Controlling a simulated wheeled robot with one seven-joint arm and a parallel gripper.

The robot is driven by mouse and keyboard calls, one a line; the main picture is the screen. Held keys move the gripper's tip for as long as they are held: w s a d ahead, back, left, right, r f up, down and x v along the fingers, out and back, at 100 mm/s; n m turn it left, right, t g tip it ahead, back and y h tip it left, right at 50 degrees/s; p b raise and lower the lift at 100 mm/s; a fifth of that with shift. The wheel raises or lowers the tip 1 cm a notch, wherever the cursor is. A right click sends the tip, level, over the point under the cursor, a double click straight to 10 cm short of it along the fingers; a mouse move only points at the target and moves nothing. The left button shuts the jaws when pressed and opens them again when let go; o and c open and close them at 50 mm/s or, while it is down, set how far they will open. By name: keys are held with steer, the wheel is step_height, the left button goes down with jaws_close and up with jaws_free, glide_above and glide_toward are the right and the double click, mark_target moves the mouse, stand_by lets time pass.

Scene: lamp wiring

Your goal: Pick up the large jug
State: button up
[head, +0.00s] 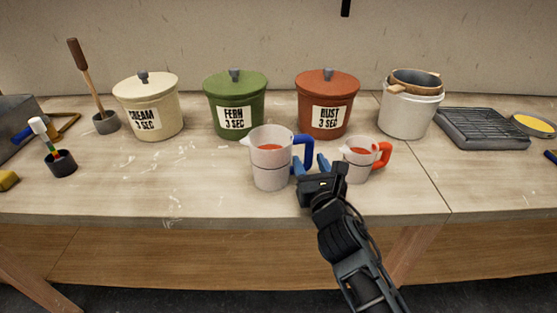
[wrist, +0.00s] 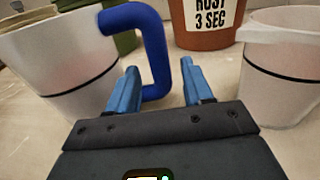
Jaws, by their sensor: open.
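The large jug (head: 270,165) is white with a blue handle (head: 303,152) on its right side and reddish-orange contents. It stands upright near the front of the table. My gripper (head: 322,164) is open, just right of the blue handle, between the two jugs. In the wrist view the large jug (wrist: 68,55) fills the left, with its handle (wrist: 153,50) reaching down by the left fingertip. The gripper's blue fingers (wrist: 160,75) are apart. The handle is nearer the left finger; I cannot tell whether they touch. The smaller jug (head: 357,162) with an orange-red handle stands to the right.
Behind stand the cream crock (head: 148,108), the green crock (head: 236,105) and the rust crock (head: 327,107). A white bucket (head: 408,113) and a dark ribbed tray (head: 484,128) are at the right. Table (head: 190,190) left of the large jug is clear.

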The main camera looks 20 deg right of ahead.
steer(key=shift+x, duration=1.1)
jaws_close()
stand_by(0.5)
